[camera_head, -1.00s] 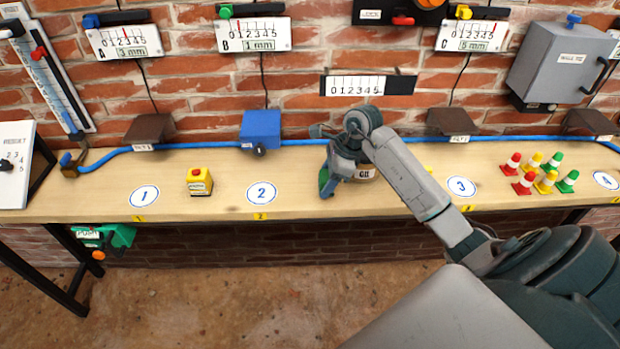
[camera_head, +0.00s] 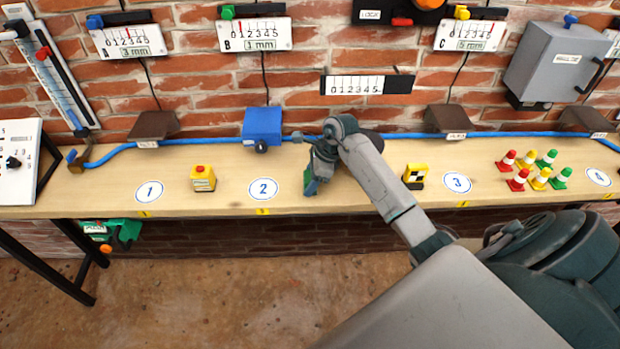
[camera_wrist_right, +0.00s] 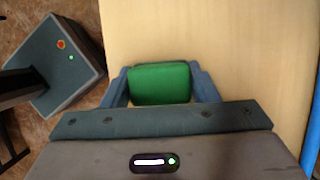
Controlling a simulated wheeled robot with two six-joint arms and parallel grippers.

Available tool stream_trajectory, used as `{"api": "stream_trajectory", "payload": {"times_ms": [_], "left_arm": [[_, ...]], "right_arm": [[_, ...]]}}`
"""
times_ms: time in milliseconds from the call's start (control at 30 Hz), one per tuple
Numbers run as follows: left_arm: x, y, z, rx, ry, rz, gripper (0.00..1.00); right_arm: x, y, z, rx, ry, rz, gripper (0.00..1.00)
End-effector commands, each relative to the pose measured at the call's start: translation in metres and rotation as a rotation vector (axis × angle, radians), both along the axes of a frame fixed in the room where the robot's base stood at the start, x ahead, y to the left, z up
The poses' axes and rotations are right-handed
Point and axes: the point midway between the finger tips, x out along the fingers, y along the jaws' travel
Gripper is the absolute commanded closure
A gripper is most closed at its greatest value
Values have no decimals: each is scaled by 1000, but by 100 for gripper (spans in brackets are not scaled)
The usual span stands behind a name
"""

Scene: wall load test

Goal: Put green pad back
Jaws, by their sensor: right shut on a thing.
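The green pad (camera_wrist_right: 160,83) sits between the two blue fingers of my right gripper (camera_wrist_right: 163,88) in the right wrist view. The gripper is shut on it. In the head view my right gripper (camera_head: 311,186) is over the wooden bench, between the number 2 circle (camera_head: 264,189) and the yellow-black block, closer to the circle. Only a sliver of green shows there, and I cannot tell whether the pad touches the bench. My left gripper is not in view.
A yellow block with a red button (camera_head: 203,180) stands left of circle 2, and a blue block (camera_head: 262,127) behind it. A yellow-black block (camera_head: 414,177) stands right of my arm. Several small cones (camera_head: 540,172) stand further right. A blue hose (camera_head: 205,141) runs along the back.

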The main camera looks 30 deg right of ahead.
Motion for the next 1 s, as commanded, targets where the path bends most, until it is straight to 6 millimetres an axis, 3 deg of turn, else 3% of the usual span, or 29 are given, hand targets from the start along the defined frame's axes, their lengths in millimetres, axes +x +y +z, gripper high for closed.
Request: {"api": "stream_trajectory", "payload": {"times_ms": [33, 67, 167, 533, 600, 1000], "left_arm": [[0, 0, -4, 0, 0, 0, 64], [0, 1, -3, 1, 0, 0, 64], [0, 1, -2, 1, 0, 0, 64], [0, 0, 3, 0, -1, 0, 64], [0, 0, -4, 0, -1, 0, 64], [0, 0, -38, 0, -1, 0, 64]], "right_arm": [[0, 0, -3, 0, 0, 0, 75], [0, 0, -3, 0, 0, 0, 44], [0, 0, -2, 0, 0, 0, 25], [0, 0, 3, 0, 0, 0, 24], [-1, -3, 6, -3, -2, 0, 24], [-17, -31, 81, -4, -4, 0, 24]]}}
